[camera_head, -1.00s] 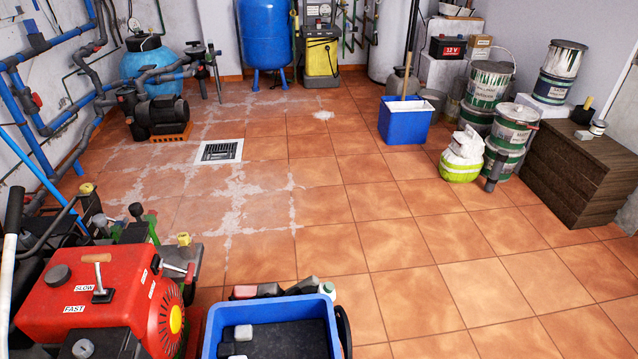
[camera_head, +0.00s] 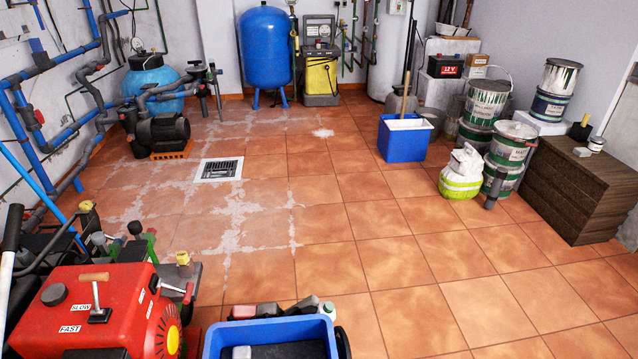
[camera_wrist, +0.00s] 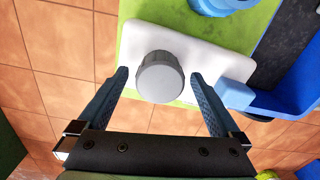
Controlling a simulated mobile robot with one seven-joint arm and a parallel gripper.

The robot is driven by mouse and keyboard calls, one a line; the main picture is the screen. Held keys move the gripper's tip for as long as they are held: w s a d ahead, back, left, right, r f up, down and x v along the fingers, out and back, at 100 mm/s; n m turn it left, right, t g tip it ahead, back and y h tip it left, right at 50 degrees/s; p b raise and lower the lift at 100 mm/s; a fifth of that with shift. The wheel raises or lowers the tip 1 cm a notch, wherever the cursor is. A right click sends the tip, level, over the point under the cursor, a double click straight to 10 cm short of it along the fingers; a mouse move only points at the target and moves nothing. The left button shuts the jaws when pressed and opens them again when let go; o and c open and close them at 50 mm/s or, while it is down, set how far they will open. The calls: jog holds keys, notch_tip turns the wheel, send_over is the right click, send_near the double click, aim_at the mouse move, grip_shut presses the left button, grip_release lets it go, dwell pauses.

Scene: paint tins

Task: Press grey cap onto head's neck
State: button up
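In the wrist view a round grey cap (camera_wrist: 160,78) is between the two fingers of my gripper (camera_wrist: 158,76). The gripper is open, with a narrow gap visible on each side of the cap. Beneath the cap is a smooth white piece (camera_wrist: 215,58) with rounded corners, over a bright green surface (camera_wrist: 262,24). The cap hides whatever is directly under it, so I cannot see a neck or tell how the cap sits. My gripper does not show in the head view.
A light-blue block (camera_wrist: 235,93) adjoins the white piece on the right, near a blue tray (camera_wrist: 295,92). In the head view a red engine (camera_head: 95,310) and a blue bin (camera_head: 265,330) stand in front. The tiled floor (camera_head: 400,260) beyond is mostly clear.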

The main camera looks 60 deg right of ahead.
notch_tip(320, 180, up, 13)
jog(key=p, duration=0.5)
dwell(0.6)
